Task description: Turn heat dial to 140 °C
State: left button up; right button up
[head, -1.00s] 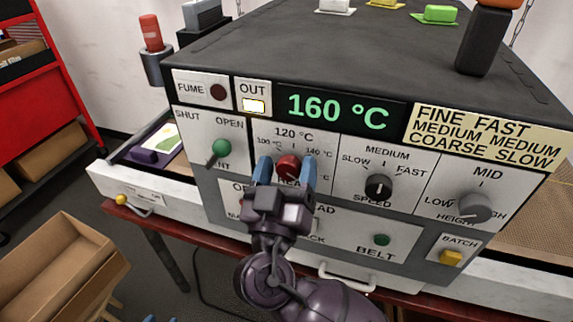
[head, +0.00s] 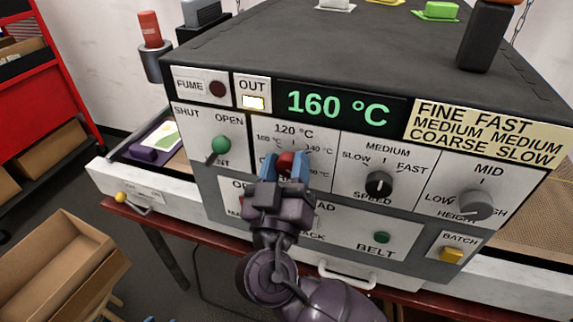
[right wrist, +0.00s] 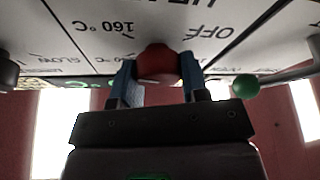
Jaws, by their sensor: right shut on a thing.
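The red heat dial (head: 286,162) is on the machine's front panel, below the printed 120 °C mark. The display (head: 341,106) above it reads 160 °C in green. My right gripper (head: 286,168) is shut on the heat dial, with one blue finger on each side of it. The dial (right wrist: 157,63) also shows between the blue fingers in the right wrist view. The fingers and gripper hide much of the dial's lower scale. The dial's pointer is not clear.
A green vent knob (head: 221,146) is left of the heat dial. The black speed knob (head: 379,185) and grey height knob (head: 475,206) are to the right. An open cardboard box (head: 60,265) stands at lower left. An orange-topped black post (head: 486,40) stands on the machine.

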jog(key=shift+n+y, duration=0.4)
jog(key=shift+n, duration=0.5)
jog(key=shift+r+n+y, duration=0.1)
jog(key=shift+n+y, duration=0.3)
jog(key=shift+n, duration=0.2)
jog(key=n+y+p, duration=0.1)
jog(key=n+p, duration=0.2)
jog(key=n+g+y+p, duration=0.1)
jog(key=n+p, duration=0.2)
jog(key=n, duration=0.1)
jog(key=shift+a+y, duration=0.1)
jog(key=shift+y, duration=0.2)
jog(key=shift+n+g+p, duration=0.3)
jog(key=shift+n+p, duration=0.1)
jog(key=shift+p, duration=0.05)
jog(key=shift+f+n+g+y+p, duration=0.2)
jog(key=shift+n+g+y+p, duration=0.3)
jog(key=shift+n+p, duration=0.65)
jog(key=shift+n, duration=0.35)
jog(key=o, duration=0.9)
jog(key=shift+o, duration=0.2)
